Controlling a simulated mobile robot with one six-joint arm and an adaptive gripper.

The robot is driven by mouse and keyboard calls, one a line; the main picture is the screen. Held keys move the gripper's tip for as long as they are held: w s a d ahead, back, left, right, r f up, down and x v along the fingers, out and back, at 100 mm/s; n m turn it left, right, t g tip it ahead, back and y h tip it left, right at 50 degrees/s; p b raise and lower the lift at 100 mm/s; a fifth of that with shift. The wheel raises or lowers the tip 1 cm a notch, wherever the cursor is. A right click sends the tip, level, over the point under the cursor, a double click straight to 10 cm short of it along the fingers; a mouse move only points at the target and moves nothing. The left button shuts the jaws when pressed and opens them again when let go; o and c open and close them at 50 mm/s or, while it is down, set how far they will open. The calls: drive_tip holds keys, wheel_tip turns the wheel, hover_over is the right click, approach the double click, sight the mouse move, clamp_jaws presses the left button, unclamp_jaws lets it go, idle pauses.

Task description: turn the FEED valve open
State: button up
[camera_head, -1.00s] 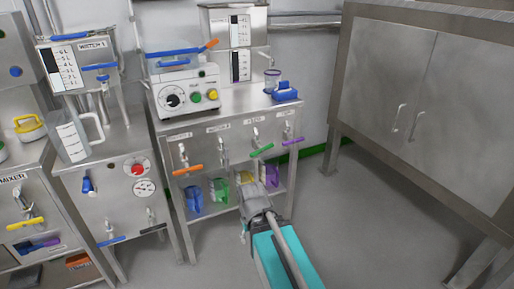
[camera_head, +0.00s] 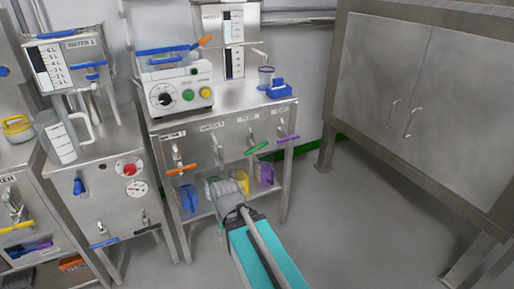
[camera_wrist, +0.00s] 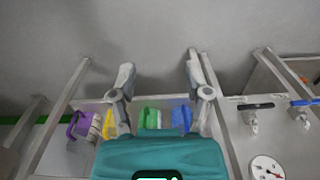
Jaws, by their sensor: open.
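The FEED valve, with a green handle (camera_head: 257,147), is on the bench front under a small label (camera_head: 246,118) that seems to read FEED. The handle slants slightly, rising to the right. My gripper (camera_head: 229,187) is in front of the bench, below and left of that handle, and touches no valve that I can see. In the wrist view my gripper (camera_wrist: 159,75) is open and empty, its two fingers apart. The FEED valve cannot be made out in the wrist view.
An orange handle (camera_head: 181,168) is left of the FEED valve and a purple handle (camera_head: 288,139) right. Blue (camera_head: 190,201), yellow (camera_head: 239,180) and purple (camera_head: 265,174) containers stand on the shelf below. A steel cabinet (camera_head: 415,110) is at right. Floor (camera_head: 350,220) between is clear.

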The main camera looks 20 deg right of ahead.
drive_tip(key=w+d+m+t+y+b, duration=0.1)
drive_tip(key=w+d+m+y, duration=0.2)
drive_tip(key=w, duration=0.4)
drive_tip(key=m+t+y+b, duration=0.4)
drive_tip(key=m+t+y, duration=0.1)
drive_tip(key=t+y, duration=0.55)
approach(256, 145)
drive_tip(key=v, duration=0.4)
drive_tip(key=shift+s+a+f+h, duration=0.1)
drive_tip(key=shift+a+h, duration=0.2)
drive_tip(key=shift+h, duration=0.15)
drive_tip(key=shift+a, duration=0.1)
drive_tip(key=x, duration=1.3)
drive_tip(key=shift+w+a+b, duration=0.2)
drive_tip(key=shift+w+b, duration=0.1)
